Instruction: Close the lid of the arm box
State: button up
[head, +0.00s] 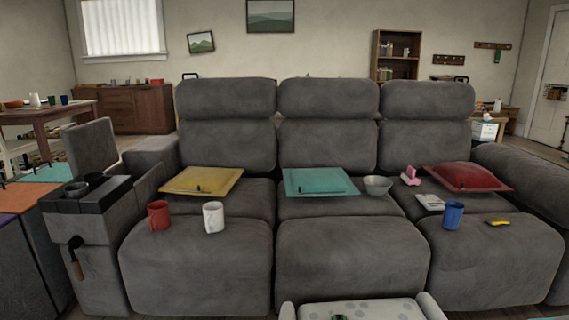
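The arm box (105,270) is the grey left armrest of the sofa. Its lid (92,147) is a grey padded panel that stands upright at the back of the armrest, so the box is open. A black tray (112,195) with round cup holders lies across the top front of the armrest. A dark object sits in or on the tray; its kind is hard to tell. The inside of the box behind the tray is mostly hidden. My gripper is not in view.
A red mug (159,215) and a white mug (213,217) stand on the left seat. A side surface (25,198) adjoins the armrest. A pale dotted piece (365,310) stands at the bottom front.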

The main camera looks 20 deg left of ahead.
aim_at(90, 147)
jog(key=k+j, duration=0.15)
jog(key=j, duration=0.5)
jog(key=k+j, duration=0.2)
jog(key=j, duration=0.45)
jog(key=k+j, duration=0.15)
jog(key=j, duration=0.5)
jog(key=k+j, duration=0.15)
jog(key=j, duration=0.5)
jog(key=k+j, duration=0.2)
jog(key=j, duration=0.45)
jog(key=k+j, duration=0.15)
jog(key=j, duration=0.5)
jog(key=k+j, duration=0.15)
jog(key=j, duration=0.5)
jog(key=k+j, duration=0.2)
jog(key=j, duration=0.45)
